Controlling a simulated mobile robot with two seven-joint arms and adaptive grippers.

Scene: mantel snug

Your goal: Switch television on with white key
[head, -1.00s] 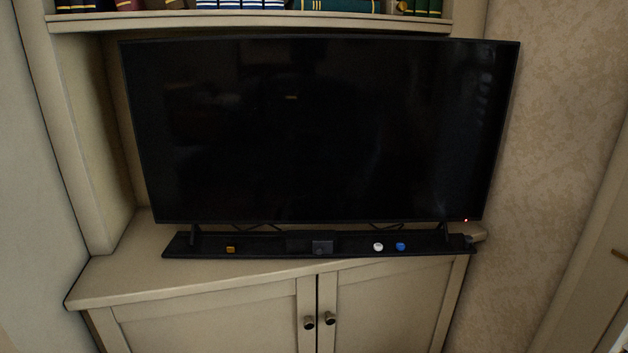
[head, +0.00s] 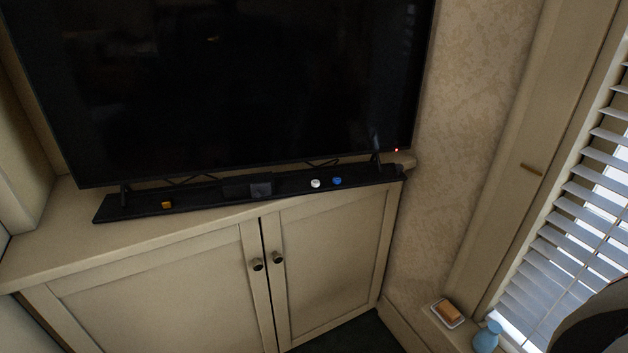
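The television (head: 230,85) stands on a cream cabinet top with a dark screen and a small red light at its lower right corner. In front of it lies a long black bar (head: 215,201) with coloured keys. The white key (head: 315,183) sits right of the bar's middle, just left of a blue key (head: 337,181). An orange key (head: 167,205) is near the bar's left end. A dark square block (head: 260,189) is near the middle. Neither of my grippers shows in the head view.
The cream cabinet (head: 170,285) has two shut doors with round dark knobs. At lower right, a soap bar (head: 450,312) on a small dish and a blue vase (head: 487,337) stand on a ledge by the window blinds (head: 580,220). A dark rounded shape fills the bottom right corner.

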